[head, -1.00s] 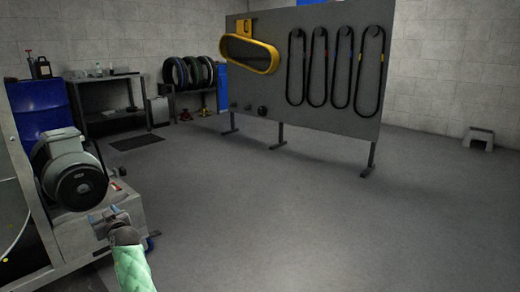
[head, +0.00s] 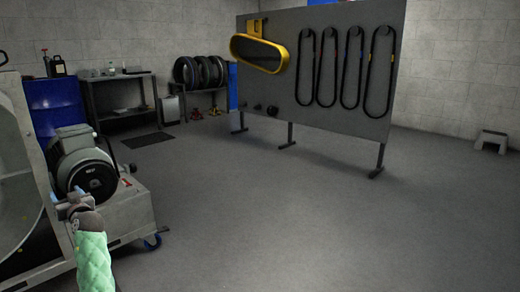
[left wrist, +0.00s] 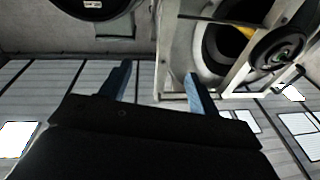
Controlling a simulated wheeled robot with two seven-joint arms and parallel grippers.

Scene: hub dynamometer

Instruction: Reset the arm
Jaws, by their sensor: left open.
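My left gripper (head: 74,200) is at the lower left of the head view, on a forearm with a green quilted sleeve. It is in front of the grey electric motor (head: 85,165) on the dynamometer's base; I cannot tell whether it touches it. In the left wrist view, the two blue fingers (left wrist: 157,74) stand apart with nothing between them. Beyond them are a dark round part (left wrist: 95,8) and a metal frame with a wheel-like part (left wrist: 275,52). My right gripper is not in view.
A grey board (head: 320,110) on legs holds several black belts and a yellow belt guard (head: 258,52).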

